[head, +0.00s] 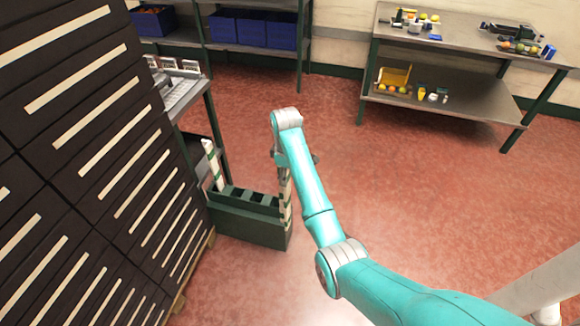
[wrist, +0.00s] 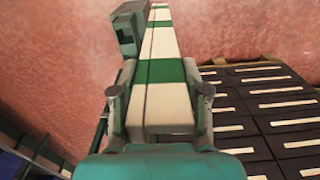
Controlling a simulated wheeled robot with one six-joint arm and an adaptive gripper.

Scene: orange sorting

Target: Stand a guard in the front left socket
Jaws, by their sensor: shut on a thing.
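A white guard with green bands (wrist: 162,45) is between the fingers of my gripper (wrist: 161,92), which is shut on it. In the head view this guard (head: 286,205) hangs upright below my gripper, at the right end of a dark green stand (head: 250,231). My arm hides part of its top. I cannot tell whether its lower end is inside a socket. A second white and green guard (head: 212,166) stands slightly tilted at the stand's far left. In the wrist view a dark green, hollow block (wrist: 128,28) is beside the held guard's far end.
Tall black panels with pale strips (head: 110,140) stand close on the left. A grey bench (head: 192,98) is behind them. A shelf with blue bins (head: 238,28) and a workbench with fruit and tools (head: 460,36) are at the back. The red floor on the right is clear.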

